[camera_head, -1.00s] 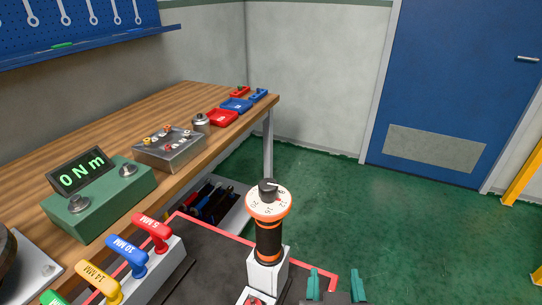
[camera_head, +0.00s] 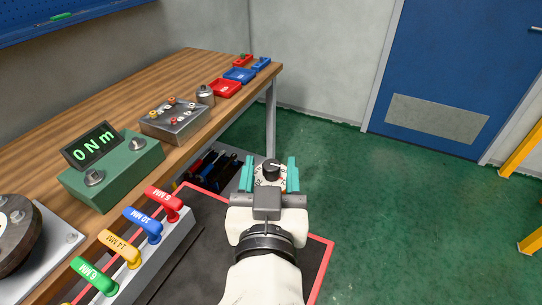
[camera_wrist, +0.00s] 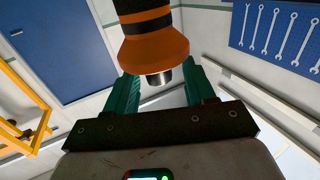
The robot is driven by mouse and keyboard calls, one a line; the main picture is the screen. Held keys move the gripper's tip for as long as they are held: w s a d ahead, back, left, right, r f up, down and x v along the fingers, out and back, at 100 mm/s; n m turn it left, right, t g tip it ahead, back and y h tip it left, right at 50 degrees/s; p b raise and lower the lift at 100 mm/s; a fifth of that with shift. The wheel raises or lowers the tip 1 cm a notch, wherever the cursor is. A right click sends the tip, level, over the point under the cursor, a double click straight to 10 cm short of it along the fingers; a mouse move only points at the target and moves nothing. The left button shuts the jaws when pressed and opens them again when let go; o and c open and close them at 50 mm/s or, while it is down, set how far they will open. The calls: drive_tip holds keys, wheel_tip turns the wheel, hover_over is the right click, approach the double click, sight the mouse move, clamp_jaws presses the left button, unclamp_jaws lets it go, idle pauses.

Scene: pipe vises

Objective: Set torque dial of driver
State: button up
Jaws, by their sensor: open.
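The driver stands upright, and its white torque dial (camera_head: 259,180) with a dark knob (camera_head: 271,166) shows in the head view. My gripper (camera_head: 270,175) is open, with one teal finger on each side of the dial. In the wrist view the driver (camera_wrist: 152,48) is orange and black, and its dark knob (camera_wrist: 158,78) shows between the open teal fingers. A gap shows on both sides of the knob, and I see no contact. My wrist hides the driver's body and holder in the head view.
A wooden bench (camera_head: 120,95) on the left carries a green torque meter (camera_head: 115,175) reading 0 Nm and a metal box (camera_head: 175,122). A rack with coloured handles (camera_head: 120,250) stands left of my arm.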

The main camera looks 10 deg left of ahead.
drive_tip(key=shift+w, duration=1.05)
drive_tip(key=c, duration=0.9)
drive_tip(key=shift+a+f+h+b, duration=0.1)
drive_tip(key=shift+f+h+b, duration=0.15)
drive_tip(key=shift+b, duration=0.35)
drive_tip(key=shift+c, duration=0.2)
drive_tip(key=shift+m+h+b, duration=0.6)
drive_tip(key=shift+h+b, duration=0.15)
drive_tip(key=shift+b, duration=0.25)
drive_tip(key=shift+r+m+h+b, duration=0.2)
drive_tip(key=shift+m+h+b, duration=0.45)
drive_tip(key=shift+h, duration=0.25)
